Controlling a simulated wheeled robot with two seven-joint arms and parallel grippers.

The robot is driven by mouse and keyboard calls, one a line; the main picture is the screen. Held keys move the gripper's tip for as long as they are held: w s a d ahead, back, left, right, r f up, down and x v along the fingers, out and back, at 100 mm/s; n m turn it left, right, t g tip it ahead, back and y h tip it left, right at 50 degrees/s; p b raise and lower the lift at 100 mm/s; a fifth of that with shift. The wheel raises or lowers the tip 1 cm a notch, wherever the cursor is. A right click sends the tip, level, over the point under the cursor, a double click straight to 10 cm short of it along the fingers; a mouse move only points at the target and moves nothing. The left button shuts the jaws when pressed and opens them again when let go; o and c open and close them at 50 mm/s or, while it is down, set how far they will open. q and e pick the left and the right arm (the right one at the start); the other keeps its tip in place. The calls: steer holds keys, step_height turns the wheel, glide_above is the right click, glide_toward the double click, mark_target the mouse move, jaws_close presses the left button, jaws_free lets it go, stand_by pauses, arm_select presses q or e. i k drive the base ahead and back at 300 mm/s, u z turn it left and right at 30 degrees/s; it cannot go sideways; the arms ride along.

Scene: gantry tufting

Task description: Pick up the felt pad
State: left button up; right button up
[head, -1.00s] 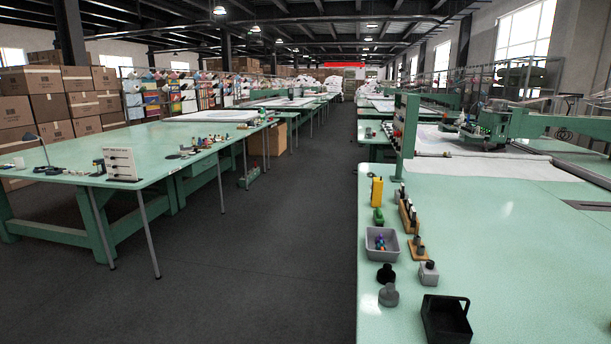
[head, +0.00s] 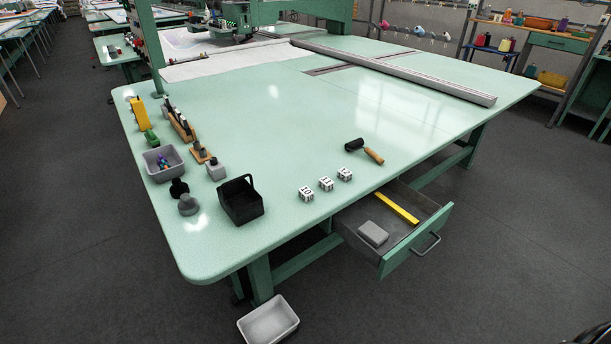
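A light grey rectangular pad (head: 373,233), which looks like the felt pad, lies flat in the open drawer (head: 409,262) under the green table's front edge. A yellow bar (head: 397,208) lies in the same drawer behind and to the right of the pad, apart from it. Neither of my grippers is in view.
The green table (head: 300,110) carries a black caddy (head: 241,202), several number cubes (head: 326,184), a roller (head: 365,150) and a grey bin (head: 164,163). A white tub (head: 268,321) sits on the floor. The floor right of the drawer is clear.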

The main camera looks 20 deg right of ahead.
mark_target(373, 234)
steer(key=k, duration=0.5)
steer(key=z, duration=1.15)
steer(key=i, duration=0.7)
steer(key=u, duration=1.2)
